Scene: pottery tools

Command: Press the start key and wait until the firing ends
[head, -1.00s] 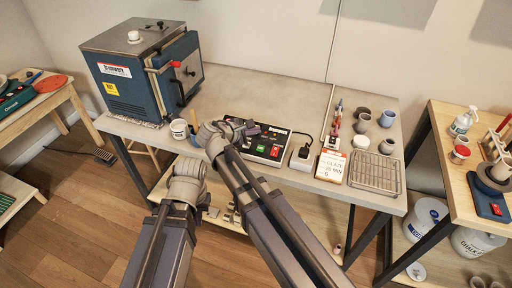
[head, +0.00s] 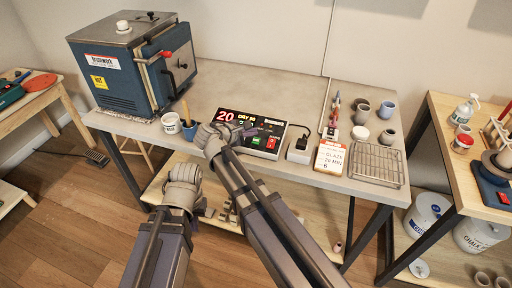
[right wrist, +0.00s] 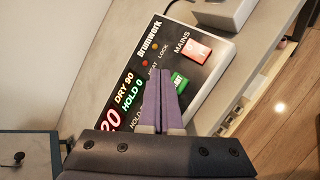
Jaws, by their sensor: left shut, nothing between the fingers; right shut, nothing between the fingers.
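The controller box (head: 288,128) lies on the grey table; its lit display reads a red 20 with DRY 90. The right wrist view shows DRY 90 and HOLD 0 on the controller (right wrist: 145,58). The green key (right wrist: 179,83) and the red mains switch (right wrist: 196,51) are lit. My right gripper (right wrist: 166,88) is shut and empty over the panel, its tips beside the green key; contact cannot be told. My left gripper (head: 185,180) is low before the table, shut, fingers mostly hidden. The blue kiln (head: 125,82) stands at the left with its door closed.
A white cup (head: 171,123) and a blue cup (head: 189,131) stand between kiln and controller. A black plug block (head: 299,147), a GLAZE 20 MIN card (head: 330,157) and a wire rack (head: 376,163) lie to the right. The table's back middle is clear.

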